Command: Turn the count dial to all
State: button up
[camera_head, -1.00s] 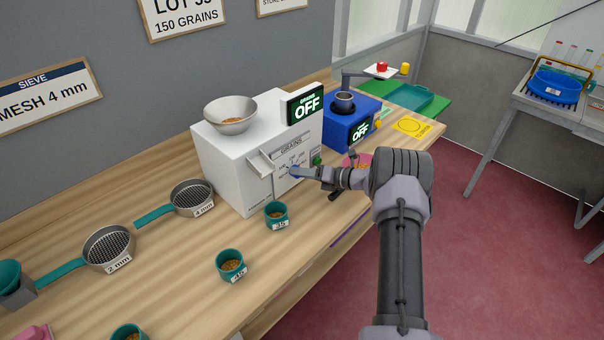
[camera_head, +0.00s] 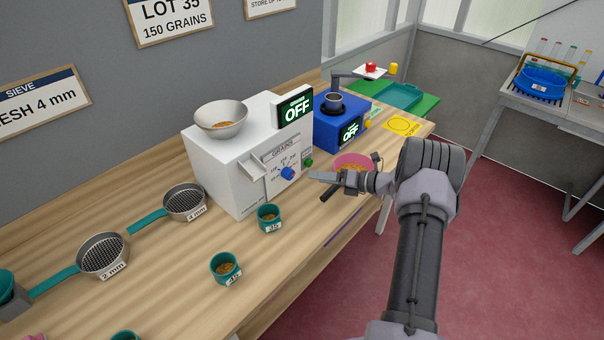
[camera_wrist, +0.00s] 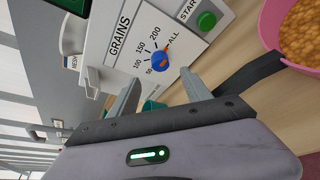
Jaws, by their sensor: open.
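The blue count dial (camera_head: 288,173) is on the front panel of the white grain counter (camera_head: 226,163), which is marked GRAINS and shows OFF. In the wrist view the dial (camera_wrist: 160,60) has an orange mark, and labels 50, 100, 150, 200 and ALL (camera_wrist: 173,40) curve around it.
A green START button (camera_head: 308,163) is right of the dial. A pink bowl of grain (camera_head: 352,162) is close by my gripper. Teal cups labelled 35 (camera_head: 268,218) and 45 (camera_head: 225,268) stand in front of the counter. A blue machine (camera_head: 340,125) stands behind.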

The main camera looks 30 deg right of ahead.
jog(key=v, duration=0.7)
jog(key=shift+p, duration=0.3)
jog(key=shift+s+d, duration=0.1)
jog(key=s+a+r+n+g+b, duration=0.25)
jog(key=a+r+n, duration=0.2)
jog(key=a, duration=0.35)
jog(key=s+a+r+n+g+h+b, duration=0.1)
jog(key=a+r+n+g, duration=0.2)
jog(key=a+n, duration=0.4)
jog(key=s+a+r+n+g+b, duration=0.2)
jog(key=a+r+n, duration=0.2)
jog(key=a, duration=0.4)
jog(key=s+a+n+h+b, duration=0.3)
jog(key=s+a+n, duration=0.2)
jog(key=s+n, duration=0.4)
jog(key=s+a+n+t+h+b, duration=0.1)
jog(key=s+a+n+h+b, duration=0.1)
jog(key=s+a+n, duration=0.3)
jog(key=s+n+b, duration=0.1)
jog(key=s+n, duration=0.3)
jog(key=s, duration=0.4)
jog(key=shift+a+f+n+h, duration=0.35)
jog(key=shift+h, duration=0.05)
